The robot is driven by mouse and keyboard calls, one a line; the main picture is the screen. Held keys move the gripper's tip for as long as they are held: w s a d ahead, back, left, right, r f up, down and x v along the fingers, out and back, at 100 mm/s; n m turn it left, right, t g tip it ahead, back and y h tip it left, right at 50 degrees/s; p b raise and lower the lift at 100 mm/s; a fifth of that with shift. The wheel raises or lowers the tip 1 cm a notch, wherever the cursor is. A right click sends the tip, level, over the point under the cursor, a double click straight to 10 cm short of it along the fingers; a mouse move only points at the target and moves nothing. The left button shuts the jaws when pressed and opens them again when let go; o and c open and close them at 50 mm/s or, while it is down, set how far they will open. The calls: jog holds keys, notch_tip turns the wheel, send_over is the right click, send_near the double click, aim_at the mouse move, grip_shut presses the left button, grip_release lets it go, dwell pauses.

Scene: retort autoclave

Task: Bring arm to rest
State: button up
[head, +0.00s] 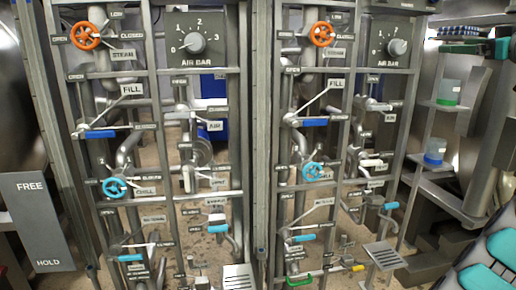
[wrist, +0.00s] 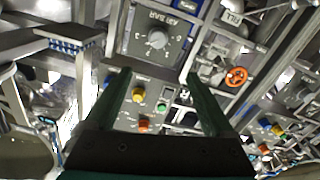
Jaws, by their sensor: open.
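My gripper (wrist: 157,76) shows in the wrist view as two dark green fingers spread wide apart, with nothing between them. It is open and empty. Beyond the fingers, the wrist view shows an upside-down air bar dial (wrist: 157,38) and a panel with a yellow button (wrist: 138,94) and an orange button (wrist: 143,125). Neither finger visibly touches anything.
Two pipe racks stand ahead, with orange steam wheels (head: 86,35) (head: 321,34), blue chill wheels (head: 115,187) (head: 313,172) and several levers. A FREE/HOLD panel (head: 38,222) is at left. Shelves at right hold a green-based container (head: 449,92) and a blue-based one (head: 435,152).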

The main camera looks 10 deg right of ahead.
jog(key=w+a+f+m+g+y, duration=0.25)
jog(key=w+a+f, duration=0.2)
jog(key=a, duration=0.45)
jog(key=w+a+f+m+g+y, duration=0.1)
jog(key=w+a+f+g+y, duration=0.25)
jog(key=a, duration=0.65)
jog(key=s+a+f+g+h, duration=0.1)
jog(key=s+a+f+g, duration=0.15)
jog(key=a+f, duration=0.5)
jog(key=s+a+f+g, duration=0.2)
jog(key=s+a+f, duration=0.1)
jog(key=a+f, duration=0.45)
jog(key=s+a+f+g+h, duration=0.1)
jog(key=s+a+f+g, duration=0.1)
jog(key=s+a+f, duration=0.4)
jog(key=s+a+f+g+h, duration=0.2)
jog(key=s+a+f+g, duration=0.1)
jog(key=s+f, duration=0.65)
jog(key=s+d+f+g+h, duration=0.1)
jog(key=s+d+f+g, duration=0.1)
jog(key=s+f, duration=0.5)
jog(key=s+d+f+g+h, duration=0.2)
jog(key=s+f, duration=0.5)
jog(key=s, duration=0.9)
jog(key=shift+s+f+h, duration=0.25)
jog(key=shift+f+h, duration=0.05)
